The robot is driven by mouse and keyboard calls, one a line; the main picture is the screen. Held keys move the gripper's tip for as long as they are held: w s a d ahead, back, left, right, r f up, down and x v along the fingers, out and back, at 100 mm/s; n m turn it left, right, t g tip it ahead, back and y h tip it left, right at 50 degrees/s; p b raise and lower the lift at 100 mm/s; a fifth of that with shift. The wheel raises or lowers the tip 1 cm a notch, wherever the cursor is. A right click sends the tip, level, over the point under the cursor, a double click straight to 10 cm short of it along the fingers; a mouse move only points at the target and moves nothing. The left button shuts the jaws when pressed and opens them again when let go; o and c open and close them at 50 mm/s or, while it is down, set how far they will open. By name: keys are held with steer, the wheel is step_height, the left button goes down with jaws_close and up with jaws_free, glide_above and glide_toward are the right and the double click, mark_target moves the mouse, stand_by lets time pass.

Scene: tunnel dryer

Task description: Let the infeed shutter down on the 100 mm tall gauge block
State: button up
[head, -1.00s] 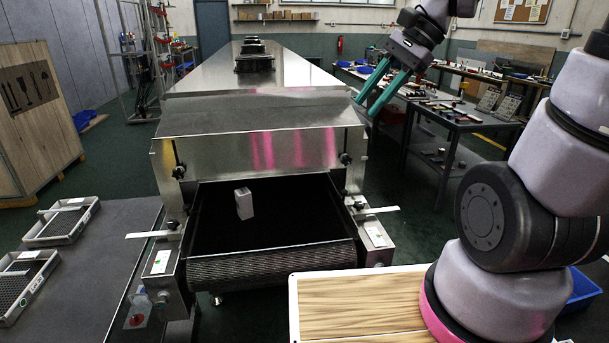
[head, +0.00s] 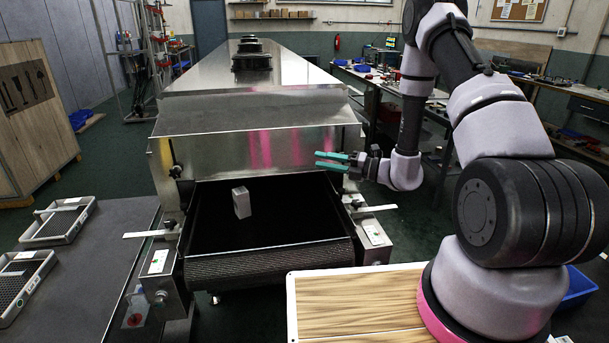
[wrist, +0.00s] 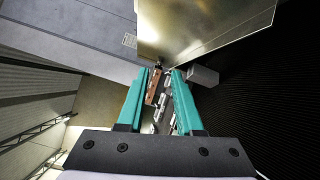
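The infeed shutter (head: 235,152) is a shiny steel panel across the dryer mouth, with a dark opening below its lower edge. It also shows in the wrist view (wrist: 205,28). The grey gauge block (head: 242,202) stands upright on the dark belt, left of centre and in front of the shutter; it shows in the wrist view (wrist: 203,76) beside the right finger. Dark knobs sit at the shutter's left (head: 177,171) and right (head: 346,158) edges. My gripper (head: 318,160) has teal fingers pointing left, in front of the shutter's right part. It is open and empty.
Metal strips stick out at the left (head: 150,234) and right (head: 376,209) of the infeed. A belt roller (head: 270,263) lies at the front. Trays (head: 60,222) rest on the left bench, and a wooden-topped table (head: 355,303) is at front right.

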step_height(320, 180, down, 9)
steer(key=w+d+m+t+h, duration=0.1)
steer(key=d+m+t+h, duration=0.1)
steer(key=d+m+t, duration=0.3)
steer(key=w+a+m+g, duration=0.1)
steer(key=w+a, duration=0.6)
steer(key=a, duration=0.3)
steer(key=shift+a+r, duration=0.2)
jaws_close()
stand_by(0.6)
